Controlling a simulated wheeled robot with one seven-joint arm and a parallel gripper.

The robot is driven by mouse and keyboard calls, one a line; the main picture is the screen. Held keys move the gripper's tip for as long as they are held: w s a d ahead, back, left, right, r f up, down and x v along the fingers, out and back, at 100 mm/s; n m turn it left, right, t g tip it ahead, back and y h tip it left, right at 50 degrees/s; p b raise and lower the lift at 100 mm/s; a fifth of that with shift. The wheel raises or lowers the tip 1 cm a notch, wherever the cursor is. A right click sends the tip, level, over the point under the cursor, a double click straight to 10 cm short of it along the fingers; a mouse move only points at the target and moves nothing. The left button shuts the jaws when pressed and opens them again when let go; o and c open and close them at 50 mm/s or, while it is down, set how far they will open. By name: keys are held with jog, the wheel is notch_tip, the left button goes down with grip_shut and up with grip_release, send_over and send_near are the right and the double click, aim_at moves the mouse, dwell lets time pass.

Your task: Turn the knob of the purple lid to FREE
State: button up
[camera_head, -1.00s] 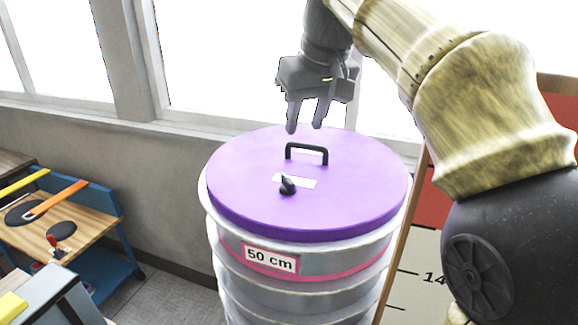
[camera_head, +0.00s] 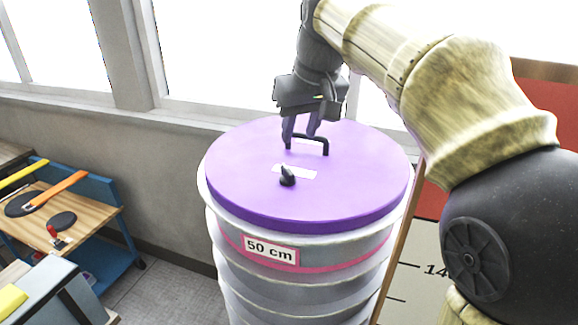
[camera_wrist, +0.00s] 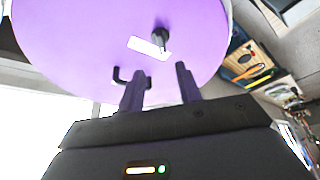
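The purple lid (camera_head: 240,188) lies on top of a ribbed pale drum marked 50 cm. Its small black knob (camera_head: 288,176) stands near the middle, beside a white label (camera_head: 300,171) whose text is too small to read. A black bar handle (camera_head: 318,142) is on the far side of the lid. My gripper (camera_head: 300,134) is low over the lid at the handle, fingers pointing down and apart. In the wrist view the knob (camera_wrist: 160,38) lies beyond the fingertips, clear of them. The handle (camera_wrist: 122,77) shows beside the left finger; I cannot tell whether they touch.
The ribbed drum (camera_head: 250,283) stands below the lid, with a window (camera_head: 225,60) and wall behind. A workbench (camera_head: 85,203) with tools is at the left. A board with marks (camera_head: 410,262) stands close at the right.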

aim_at(288, 170)
jog(key=p+x, duration=0.1)
jog(key=x, duration=0.9)
jog(key=shift+s+a+p, duration=0.1)
jog(key=shift+a+p, duration=0.1)
jog(key=shift+p, duration=0.2)
jog(key=shift+x, duration=0.85)
jog(key=shift+d, duration=0.1)
grip_shut()
